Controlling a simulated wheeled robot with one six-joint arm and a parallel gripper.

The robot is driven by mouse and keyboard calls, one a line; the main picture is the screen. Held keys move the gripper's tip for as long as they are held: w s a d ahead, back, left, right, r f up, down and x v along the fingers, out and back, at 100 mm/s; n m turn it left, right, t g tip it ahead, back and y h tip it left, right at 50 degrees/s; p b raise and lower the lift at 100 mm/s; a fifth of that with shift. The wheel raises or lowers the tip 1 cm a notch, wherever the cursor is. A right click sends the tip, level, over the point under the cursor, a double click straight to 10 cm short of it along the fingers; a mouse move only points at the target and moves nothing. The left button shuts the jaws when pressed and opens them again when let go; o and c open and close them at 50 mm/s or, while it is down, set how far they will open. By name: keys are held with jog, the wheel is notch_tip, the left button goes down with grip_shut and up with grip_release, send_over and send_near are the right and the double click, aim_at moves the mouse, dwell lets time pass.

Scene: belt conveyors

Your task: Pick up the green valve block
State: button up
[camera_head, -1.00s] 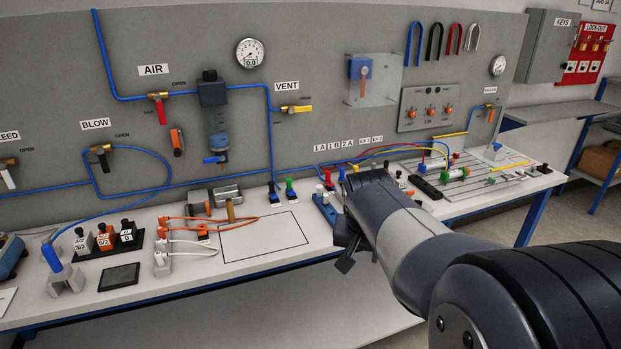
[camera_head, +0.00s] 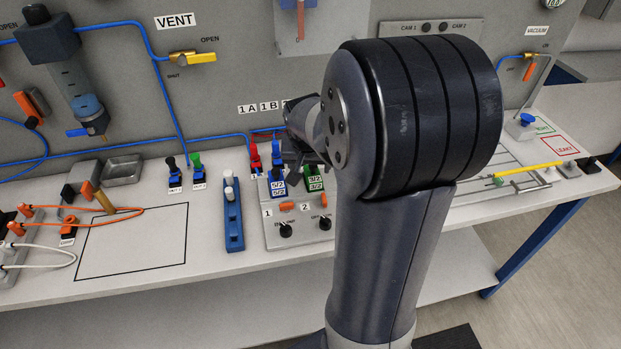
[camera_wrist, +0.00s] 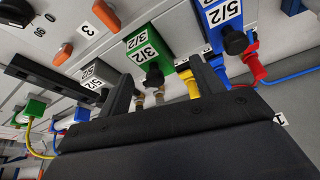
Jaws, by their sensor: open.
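The green valve block (camera_head: 315,179), labelled 3/2, stands in the valve station on the bench, right of a blue 5/2 block. In the wrist view the green block (camera_wrist: 142,46) shows its two labels and a black knob, ahead of and roughly between my fingertips. My gripper (camera_wrist: 160,75) is open, with one dark finger on either side and nothing between them. In the head view my gripper (camera_head: 302,154) is just above and behind the blocks, partly hidden by my arm. I cannot tell whether it touches the block.
The blue 5/2 block (camera_head: 277,184) stands close on the left; it also shows in the wrist view (camera_wrist: 226,22). Red and yellow fittings with hoses lie near it. A blue rail (camera_head: 233,215) with white-topped posts is farther left.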

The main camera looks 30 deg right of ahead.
jog(key=shift+w+d+f, duration=0.3)
jog(key=shift+d+f, duration=0.15)
jog(key=shift+f, duration=0.15)
jog(key=shift+w+d+f, duration=0.15)
jog(key=shift+w+f, duration=0.05)
jog(key=shift+f, duration=0.25)
jog(key=shift+c, duration=0.2)
jog(key=c, duration=1.1)
jog(key=shift+c, duration=0.2)
notch_tip(320, 180, up, 10)
jog(key=shift+c, duration=0.9)
jog(key=shift+r+p, duration=1.65)
jog(key=shift+r, duration=0.4)
